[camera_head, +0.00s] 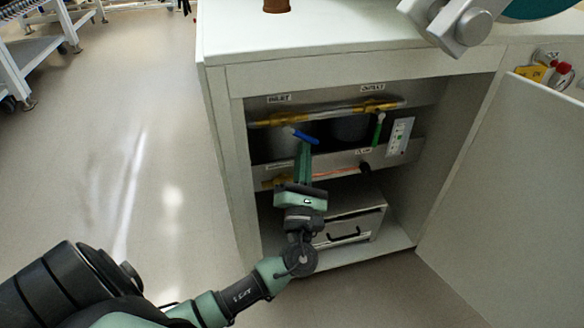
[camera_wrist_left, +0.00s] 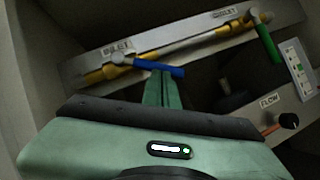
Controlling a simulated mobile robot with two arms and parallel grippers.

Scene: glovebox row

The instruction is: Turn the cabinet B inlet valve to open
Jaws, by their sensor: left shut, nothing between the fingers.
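The inlet valve has a blue lever handle (camera_head: 301,135) under the INLET label (camera_head: 279,98) inside the open cabinet. In the left wrist view the blue lever (camera_wrist_left: 162,68) slants down to the right, at an angle to the pipe. My left gripper (camera_head: 304,150) reaches into the cabinet with its fingers shut and empty. In the left wrist view its fingertips (camera_wrist_left: 163,78) are at the lever's lower edge; I cannot tell whether they touch it. My right gripper is not in view.
The outlet valve has a green lever (camera_head: 378,130) hanging down across the pipe. A FLOW knob (camera_wrist_left: 289,120) sits on the lower panel. A grey box (camera_head: 362,216) stands below. The open cabinet door (camera_head: 500,190) is at the right.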

